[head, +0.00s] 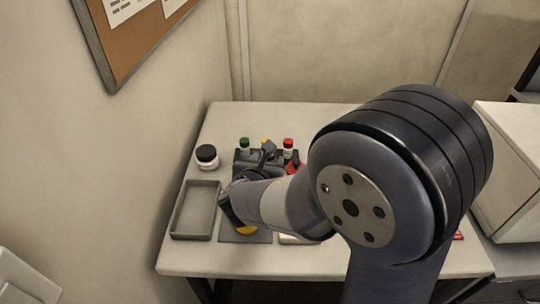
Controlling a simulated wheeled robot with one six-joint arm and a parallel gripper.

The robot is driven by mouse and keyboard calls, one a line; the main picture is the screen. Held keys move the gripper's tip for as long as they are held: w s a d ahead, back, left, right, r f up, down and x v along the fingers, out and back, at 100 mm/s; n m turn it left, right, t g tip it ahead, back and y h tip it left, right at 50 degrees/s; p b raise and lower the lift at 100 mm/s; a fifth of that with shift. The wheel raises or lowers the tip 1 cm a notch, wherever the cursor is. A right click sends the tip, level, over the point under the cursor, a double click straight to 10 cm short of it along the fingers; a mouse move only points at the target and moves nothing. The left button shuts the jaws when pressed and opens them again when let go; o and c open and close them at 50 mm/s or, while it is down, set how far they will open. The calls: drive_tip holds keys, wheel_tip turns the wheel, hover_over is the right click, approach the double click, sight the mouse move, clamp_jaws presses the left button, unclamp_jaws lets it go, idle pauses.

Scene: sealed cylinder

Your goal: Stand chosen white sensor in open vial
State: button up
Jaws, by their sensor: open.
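I cannot pick out the white sensor in the head view. A dark rack (242,158) stands at the back of the table. A green-capped vial (244,145) and a red-capped vial (288,145) stand at it, with a small orange-yellow top between them. I cannot tell which vial is open. My arm crosses from the right and hides much of the rack's front. My gripper (267,152) shows only as small dark parts near the rack. It is open, and I see nothing held. How far it is from the rack is unclear.
An empty grey tray (178,222) lies at the table's left. A black-capped white jar (207,158) stands behind it. A dark mat (232,238) with something yellow lies near the front, beside a partly hidden white item (292,240). A white cabinet (510,170) stands at right.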

drive_tip(key=v, duration=0.7)
drive_tip(key=shift+s, duration=0.2)
